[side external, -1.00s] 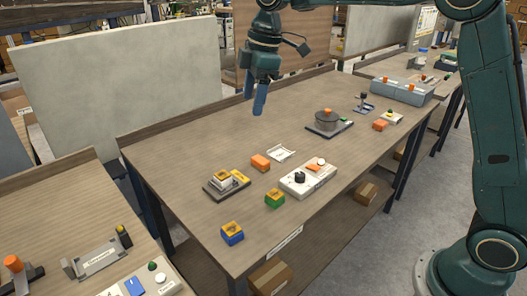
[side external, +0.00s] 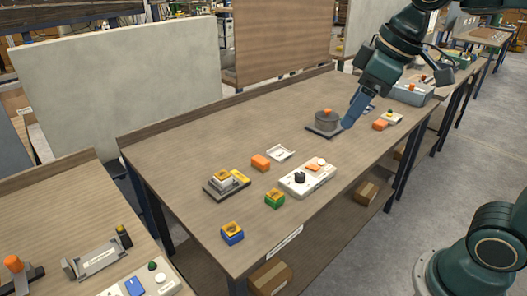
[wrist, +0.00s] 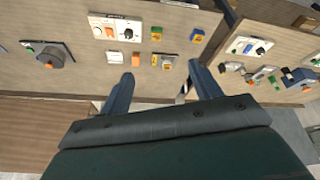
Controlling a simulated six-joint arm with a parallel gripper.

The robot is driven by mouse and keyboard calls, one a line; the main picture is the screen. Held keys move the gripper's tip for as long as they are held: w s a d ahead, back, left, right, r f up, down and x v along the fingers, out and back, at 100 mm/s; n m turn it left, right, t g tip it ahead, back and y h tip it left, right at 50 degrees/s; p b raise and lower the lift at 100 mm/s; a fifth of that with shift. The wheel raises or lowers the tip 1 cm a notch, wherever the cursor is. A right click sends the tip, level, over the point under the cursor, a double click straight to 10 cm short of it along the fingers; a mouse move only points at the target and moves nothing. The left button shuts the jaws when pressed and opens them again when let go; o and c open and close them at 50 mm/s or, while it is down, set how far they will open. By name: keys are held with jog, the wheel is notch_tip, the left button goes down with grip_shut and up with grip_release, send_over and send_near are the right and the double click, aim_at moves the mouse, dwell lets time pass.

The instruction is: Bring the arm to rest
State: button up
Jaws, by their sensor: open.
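My gripper (side external: 352,112) is at the right of the side external view, above the right part of the table (side external: 190,142), with blue fingers pointing down and left. In the wrist view my gripper (wrist: 159,82) shows two fingers spread apart with nothing between them. Beyond the fingertips lie a white control box (wrist: 117,28), a white bracket (wrist: 115,58), an orange block (wrist: 135,58) and a small fixture (wrist: 168,61) with a yellow part. In the side external view the fingers pass in front of the table near a round grey device (side external: 326,119); contact cannot be told.
A green block (side external: 274,198) and a blue block (side external: 232,233) stand near the table's front edge. Upright panels (side external: 120,72) stand behind the table. Neighbouring benches hold more fixtures. The table's back left is bare, and a cardboard box (side external: 270,277) sits on the lower shelf.

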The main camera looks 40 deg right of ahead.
jog(key=s+d+f+m, duration=0.1)
jog(key=s+f+m, duration=0.1)
jog(key=s, duration=0.3)
jog(key=s+d+f+m+t, duration=0.1)
jog(key=s+f+m, duration=0.1)
jog(key=s, duration=0.3)
jog(key=shift+s+d+f+h, duration=0.15)
jog(key=shift+d+f+h, duration=0.2)
jog(key=shift+f, duration=0.35)
